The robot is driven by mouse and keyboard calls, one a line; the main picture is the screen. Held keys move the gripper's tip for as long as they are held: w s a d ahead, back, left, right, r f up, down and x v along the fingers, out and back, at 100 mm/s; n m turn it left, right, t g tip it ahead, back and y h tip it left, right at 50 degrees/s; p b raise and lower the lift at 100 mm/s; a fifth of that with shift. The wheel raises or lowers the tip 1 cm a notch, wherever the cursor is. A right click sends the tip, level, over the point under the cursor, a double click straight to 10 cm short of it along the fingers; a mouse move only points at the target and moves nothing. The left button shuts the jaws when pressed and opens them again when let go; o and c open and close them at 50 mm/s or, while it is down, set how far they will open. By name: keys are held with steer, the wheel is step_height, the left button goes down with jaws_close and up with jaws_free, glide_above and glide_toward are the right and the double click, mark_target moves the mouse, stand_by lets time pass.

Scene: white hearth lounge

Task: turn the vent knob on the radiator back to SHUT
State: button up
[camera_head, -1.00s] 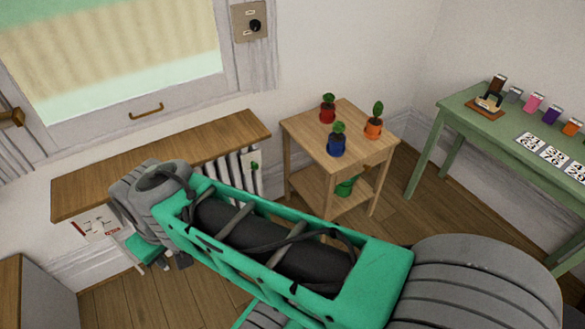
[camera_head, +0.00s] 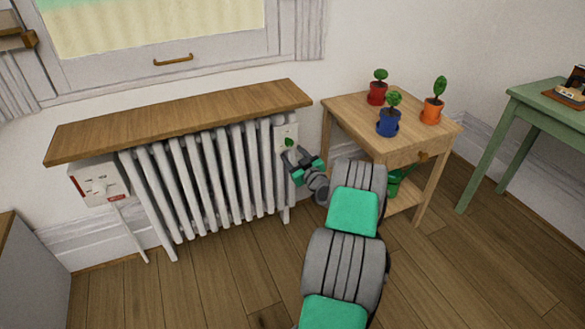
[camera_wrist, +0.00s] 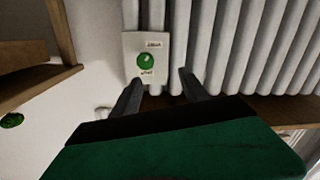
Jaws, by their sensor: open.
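The radiator (camera_head: 205,175) is white and ribbed and stands under a wooden shelf. The vent knob (camera_head: 289,142) is green, on a pale plate at the radiator's right end. In the wrist view the knob (camera_wrist: 145,61) sits on its plate (camera_wrist: 131,45), with small lettering at both ends that I cannot read surely. My gripper (camera_head: 293,157) is just below the knob in the head view. In the wrist view my gripper (camera_wrist: 158,82) is open, its fingers apart and empty, pointing toward the plate. The knob lies between and beyond the fingertips, apparently untouched.
A wooden side table (camera_head: 345,108) with red, blue and orange plant pots stands close to the right of the radiator. A green table (camera_head: 540,100) is farther right. A white box with red marks (camera_head: 100,182) is at the radiator's left end. The floor in front is clear.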

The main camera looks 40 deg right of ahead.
mark_target(291, 145)
steer(key=shift+m+h, duration=0.3)
steer(key=shift+h, duration=0.2)
steer(key=w+d, duration=0.1)
steer(key=w+d+f+b, duration=0.1)
steer(key=w, duration=0.1)
steer(key=w+d, duration=0.2)
steer(key=shift+f+b, duration=0.3)
steer(key=shift+w+d+r, duration=0.15)
steer(key=shift+w+d, duration=0.05)
steer(key=shift+w, duration=0.35)
steer(key=shift+c, duration=0.5)
jaws_close()
